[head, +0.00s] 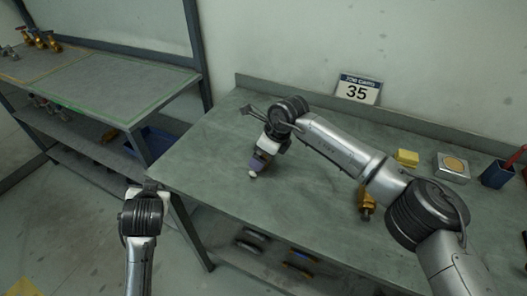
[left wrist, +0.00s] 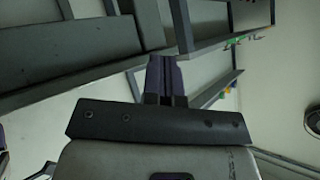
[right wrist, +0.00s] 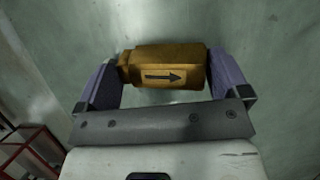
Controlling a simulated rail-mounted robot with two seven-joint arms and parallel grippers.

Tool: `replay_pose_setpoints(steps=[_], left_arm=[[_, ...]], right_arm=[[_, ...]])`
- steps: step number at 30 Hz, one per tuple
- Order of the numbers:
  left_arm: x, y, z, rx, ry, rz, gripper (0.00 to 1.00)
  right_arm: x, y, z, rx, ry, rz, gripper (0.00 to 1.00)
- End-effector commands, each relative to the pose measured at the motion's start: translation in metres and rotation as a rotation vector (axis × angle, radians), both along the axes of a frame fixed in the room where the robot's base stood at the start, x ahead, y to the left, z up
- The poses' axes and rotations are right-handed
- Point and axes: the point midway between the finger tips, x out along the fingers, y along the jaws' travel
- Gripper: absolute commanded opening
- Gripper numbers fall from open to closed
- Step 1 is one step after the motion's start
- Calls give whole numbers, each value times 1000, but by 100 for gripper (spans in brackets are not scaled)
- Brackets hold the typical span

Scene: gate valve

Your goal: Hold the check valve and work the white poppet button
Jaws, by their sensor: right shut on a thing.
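The check valve (right wrist: 165,60) is a brass body with a black arrow pointing right, seen in the right wrist view. My right gripper (right wrist: 165,82) is shut on it, one purple finger at each end. In the head view my right gripper (head: 259,163) is over the left part of the workbench, with the valve mostly hidden. A small white knob (head: 252,174), apparently the poppet button, shows at its lower end. My left gripper (left wrist: 165,75) is shut and empty, its purple fingers together. In the head view it (head: 149,186) is left of the bench's front edge, apart from the valve.
The green workbench (head: 215,165) has another brass fitting (head: 367,204) under my right arm. A job card (head: 357,90) is at the back. A second bench (head: 90,82) stands left.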

Motion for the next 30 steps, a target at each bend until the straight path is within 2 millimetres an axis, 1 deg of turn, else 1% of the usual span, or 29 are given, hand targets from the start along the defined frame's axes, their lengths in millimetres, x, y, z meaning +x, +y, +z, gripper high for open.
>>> replay_pose_setpoints(steps=[1, 2, 3, 5, 6, 8, 9, 11, 12, 15, 18, 21, 25, 30], left_arm=[[16, -12, 21, -11, -15, -23, 0], [24, -20, 30, -19, -16, -40, 0], [32, -34, 39, -39, -10, -73, 0], [41, -60, 46, -79, 13, -132, 0], [46, -78, 50, -109, 36, -173, 0], [51, -106, 56, -147, 76, -236, 0], [53, -124, 61, -171, 106, -276, 0], [54, -151, 68, -201, 164, -335, 0], [54, -168, 72, -217, 208, -369, 0], [49, -203, 80, -241, 328, -434, 0], [41, -226, 87, -248, 445, -467, 0], [33, -239, 93, -245, 549, -474, 0], [24, -248, 100, -238, 657, -463, 0], [17, -250, 106, -228, 744, -441, 0]], right_arm=[[0, 0, 1, 1, -2, 0, 51], [0, 0, 1, 1, -2, 0, 51], [0, 0, 1, 1, -2, 0, 51], [0, 0, 1, 1, -2, 0, 51], [0, 0, 1, 1, -2, 0, 51], [0, 0, 1, 1, -2, 0, 51], [0, 0, 1, 1, -2, 0, 51], [0, 0, 1, 1, -2, 0, 51], [0, 0, 1, 1, -2, 0, 51], [0, 0, 1, 1, -2, 0, 51], [0, 0, 1, 1, -2, 0, 51], [0, 0, 1, 1, -2, 0, 51], [0, 0, 1, 1, -2, 0, 51], [0, 0, 1, 1, -2, 0, 51]])
